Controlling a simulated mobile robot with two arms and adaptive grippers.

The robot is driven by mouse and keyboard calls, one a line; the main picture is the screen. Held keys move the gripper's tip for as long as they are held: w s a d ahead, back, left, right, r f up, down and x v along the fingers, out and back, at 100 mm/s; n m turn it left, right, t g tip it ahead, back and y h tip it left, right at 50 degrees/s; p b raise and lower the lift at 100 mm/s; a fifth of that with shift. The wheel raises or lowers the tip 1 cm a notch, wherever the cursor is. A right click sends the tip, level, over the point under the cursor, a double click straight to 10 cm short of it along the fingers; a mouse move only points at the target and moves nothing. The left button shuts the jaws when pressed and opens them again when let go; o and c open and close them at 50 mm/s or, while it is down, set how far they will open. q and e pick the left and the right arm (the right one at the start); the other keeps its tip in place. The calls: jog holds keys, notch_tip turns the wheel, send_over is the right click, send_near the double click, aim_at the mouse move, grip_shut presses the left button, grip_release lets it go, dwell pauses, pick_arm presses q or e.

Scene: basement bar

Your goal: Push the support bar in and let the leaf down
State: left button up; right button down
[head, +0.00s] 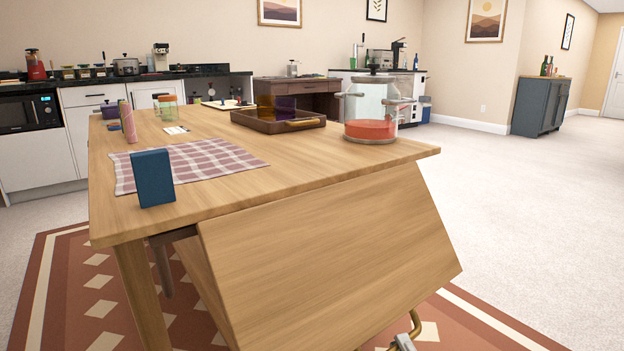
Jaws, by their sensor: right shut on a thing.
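The wooden table (300,148) has a hinged leaf (330,255) along its near right side. The leaf slopes steeply down and outward from the tabletop, and its lower left part runs out of frame. A curved brass handle (416,322) shows at the leaf's lower edge. My right gripper (403,342) is at the bottom edge of the picture, shut on this handle; only a small grey part of it shows. A darker wooden piece (172,235) shows under the tabletop left of the leaf; I cannot tell whether it is the support bar. My left gripper is not in view.
On the table are a blue upright block (152,178), a checked cloth (190,163), a brown tray (278,124) and a glass drink dispenser (371,110). A table leg (142,300) stands left of the leaf. The floor at right (530,220) is open.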

jog(key=w+a+f+b, duration=0.4)
jog(key=w+b, duration=0.1)
jog(key=shift+t, duration=0.4)
jog(key=shift+w, duration=0.1)
dwell(0.3)
jog(key=w+a+f+b, duration=0.2)
jog(key=w+a+b, duration=0.2)
jog(key=w+b, duration=0.2)
jog(key=shift+a+f+m+t, duration=0.2)
jog(key=shift+m+t, duration=0.1)
jog(key=shift+t, duration=0.1)
jog(key=shift+d, duration=0.1)
jog(key=shift+w, duration=0.1)
